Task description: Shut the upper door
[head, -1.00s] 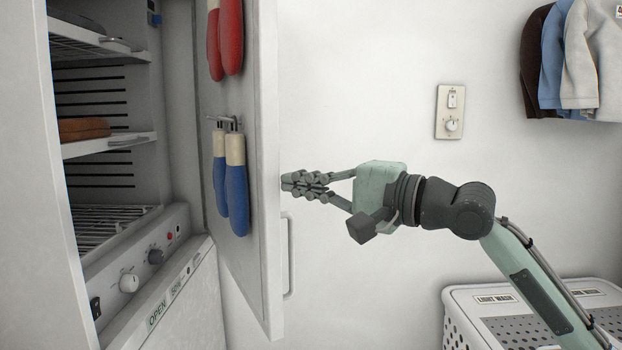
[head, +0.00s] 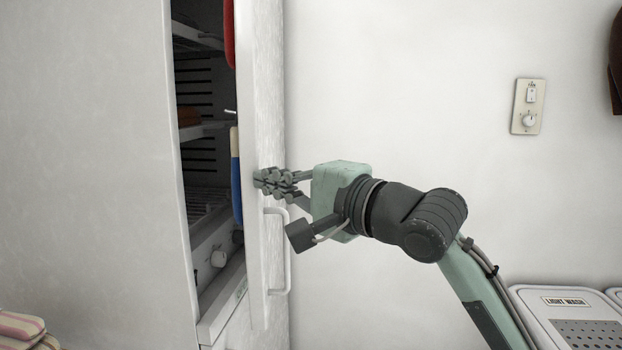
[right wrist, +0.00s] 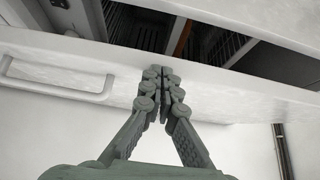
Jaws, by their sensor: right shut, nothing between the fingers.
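The upper door (head: 265,100) of the white cabinet is partly open, with a narrow gap to the cabinet body at its left. Its outer face carries a white bar handle (head: 287,250). My right gripper (head: 262,181) is shut and empty, its fingertips at the door's outer face just above the handle. In the right wrist view the closed fingertips (right wrist: 160,72) meet the door (right wrist: 215,80) near its edge, with the handle (right wrist: 60,85) to the left. My left gripper is out of view.
A wall switch plate (head: 527,106) is at right. A light-wash hamper (head: 575,315) stands at lower right.

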